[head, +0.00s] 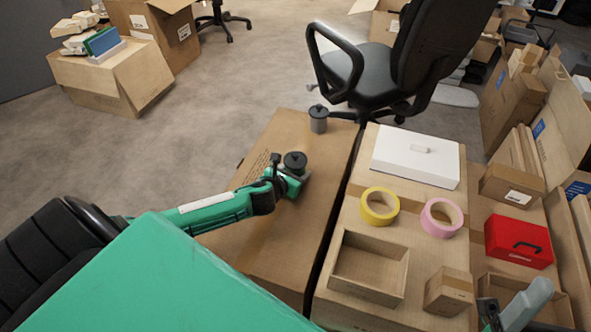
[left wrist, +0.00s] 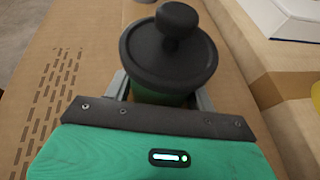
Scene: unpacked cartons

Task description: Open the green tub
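The green tub (left wrist: 160,97) stands on the large brown carton, with its round black lid (left wrist: 168,52) and knob on top. In the head view its dark lid (head: 295,161) shows at the end of my left arm. My left gripper (head: 288,180) is low at the tub. In the left wrist view its two grey fingers (left wrist: 160,92) stand on either side of the tub's body, just under the lid, and appear shut on it. The lid hides most of the green body and the finger contact.
A grey tub with a dark lid (head: 318,118) stands at the carton's far end. To the right are a white box (head: 416,156), yellow tape (head: 380,206), pink tape (head: 441,217), an open box (head: 345,288) and a red case (head: 518,242). An office chair (head: 400,70) stands behind.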

